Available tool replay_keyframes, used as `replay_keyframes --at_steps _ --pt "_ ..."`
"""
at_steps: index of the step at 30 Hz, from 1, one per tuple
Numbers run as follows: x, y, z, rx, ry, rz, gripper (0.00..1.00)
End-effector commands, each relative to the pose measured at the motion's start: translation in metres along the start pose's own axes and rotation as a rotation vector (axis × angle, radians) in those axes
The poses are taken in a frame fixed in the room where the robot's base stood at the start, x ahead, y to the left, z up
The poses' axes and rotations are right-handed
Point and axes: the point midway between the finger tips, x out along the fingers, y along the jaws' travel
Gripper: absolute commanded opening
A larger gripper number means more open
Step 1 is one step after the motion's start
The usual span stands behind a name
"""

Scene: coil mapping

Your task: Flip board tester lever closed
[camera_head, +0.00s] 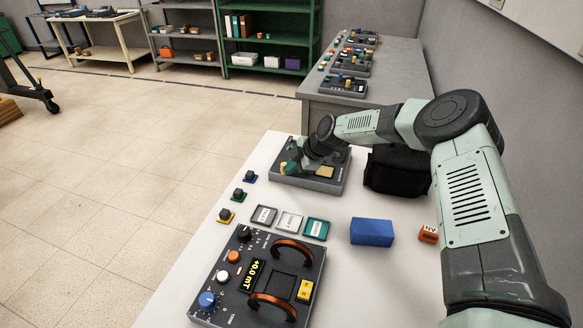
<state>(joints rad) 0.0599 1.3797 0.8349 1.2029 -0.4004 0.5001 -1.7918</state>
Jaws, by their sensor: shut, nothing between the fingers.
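A dark grey device (316,184), which looks like the board tester, sits at the far end of the white table. It has a beige pad (325,171) on top. A small yellow piece (284,168) shows at its left side; I cannot tell whether it is part of the lever. My gripper (293,164) is shut and empty, low over the left part of this device. My wrist hides much of the device's back, and the lever's position cannot be made out. Whether the gripper touches it is unclear.
A coil unit (234,284) with a "+0.0 mT" display stands at the front. Between are three small trays (289,223), several knobbed blocks (238,195), a blue block (372,232) and an orange labelled block (429,234). A black case (397,172) stands right of the device.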

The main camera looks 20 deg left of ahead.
Motion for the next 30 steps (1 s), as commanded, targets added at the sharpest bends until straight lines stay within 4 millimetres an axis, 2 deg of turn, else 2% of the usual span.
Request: replay_keyframes --at_steps 17,30 --pt "0.005 0.008 -0.003 0.099 -0.056 0.054 0.00" --pt "0.016 0.032 -0.003 0.380 -0.210 0.209 0.00"
